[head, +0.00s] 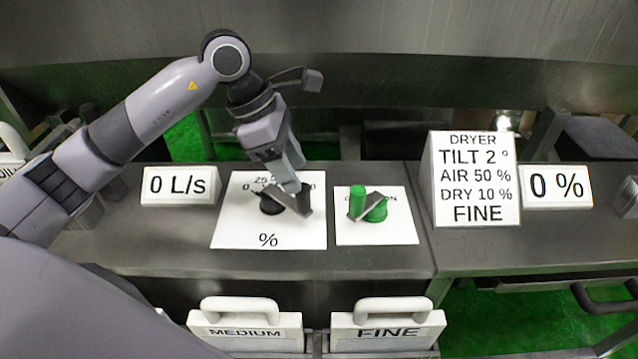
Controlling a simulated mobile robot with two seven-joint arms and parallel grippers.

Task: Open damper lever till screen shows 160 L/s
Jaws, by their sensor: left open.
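The damper lever (293,203) is a dark grey arm on a black base, on a white plate (268,239) marked "%" with a number scale partly hidden behind my gripper. A white screen (180,185) to its left reads "0 L/s". My left gripper (290,186) comes down from above, with its fingers at the lever's far side. It is open; I cannot tell whether it touches the lever. My right gripper does not show.
A green knob with a lever (371,206) sits on a white plate right of the damper. A sign (475,180) lists dryer settings. Another screen (556,187) reads "0 %". Handled plates marked MEDIUM (246,331) and FINE (388,333) stand below the counter's front edge.

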